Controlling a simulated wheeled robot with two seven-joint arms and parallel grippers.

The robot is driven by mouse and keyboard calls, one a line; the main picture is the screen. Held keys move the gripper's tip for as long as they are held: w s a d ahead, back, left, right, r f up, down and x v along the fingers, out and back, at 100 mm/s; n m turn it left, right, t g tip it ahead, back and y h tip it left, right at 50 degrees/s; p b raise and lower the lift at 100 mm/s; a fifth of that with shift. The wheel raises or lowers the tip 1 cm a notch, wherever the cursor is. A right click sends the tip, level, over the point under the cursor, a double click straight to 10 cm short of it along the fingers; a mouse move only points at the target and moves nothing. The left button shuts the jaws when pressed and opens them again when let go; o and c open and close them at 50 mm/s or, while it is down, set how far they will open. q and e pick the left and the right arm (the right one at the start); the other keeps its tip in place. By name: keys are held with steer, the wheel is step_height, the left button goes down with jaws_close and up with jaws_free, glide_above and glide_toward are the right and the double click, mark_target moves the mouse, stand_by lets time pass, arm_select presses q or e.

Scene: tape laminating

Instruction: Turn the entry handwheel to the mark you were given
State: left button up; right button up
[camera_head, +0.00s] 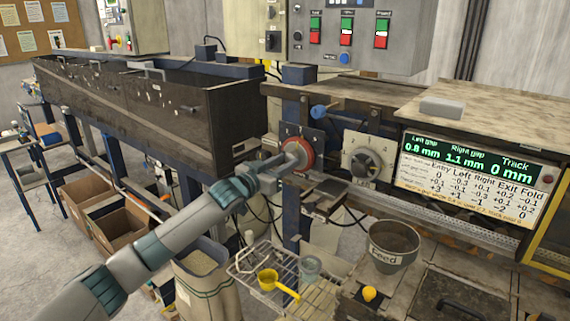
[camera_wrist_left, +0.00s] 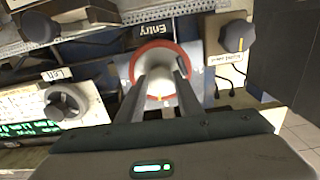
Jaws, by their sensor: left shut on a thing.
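The entry handwheel (camera_head: 301,151) is a red-rimmed wheel on a dark plate on the machine's front. In the left wrist view the red rim and pale hub of the wheel (camera_wrist_left: 160,48) sit below the plate marked "Entry". My left gripper (camera_head: 290,157) is shut on the handwheel, and its two fingers (camera_wrist_left: 160,78) lie on either side of the hub. A small yellow mark shows low on the rim in the left wrist view. The dial's scale is mostly hidden by my gripper. My right gripper is in neither view.
A second dial knob (camera_head: 367,163) is just right of the wheel. A display board (camera_head: 465,175) reads left gap 0.8 mm, right gap 1.1 mm, track 0 mm. Below are a wire rack (camera_head: 285,275) with a yellow scoop and a "Feed" bucket (camera_head: 393,247).

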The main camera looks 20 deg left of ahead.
arm_select(q)
steer(key=m, duration=0.5)
steer(key=shift+m, duration=0.3)
stand_by(0.4)
steer(key=o, duration=1)
steer(key=shift+o, duration=0.2)
steer(key=shift+s+a+f, duration=0.1)
steer(key=shift+s, duration=0.05)
steer(key=shift+s+a+b, duration=0.2)
steer(key=shift+s+b, duration=0.15)
steer(key=shift+s, duration=0.1)
steer(key=b+v, duration=0.6)
steer(key=v, duration=1)
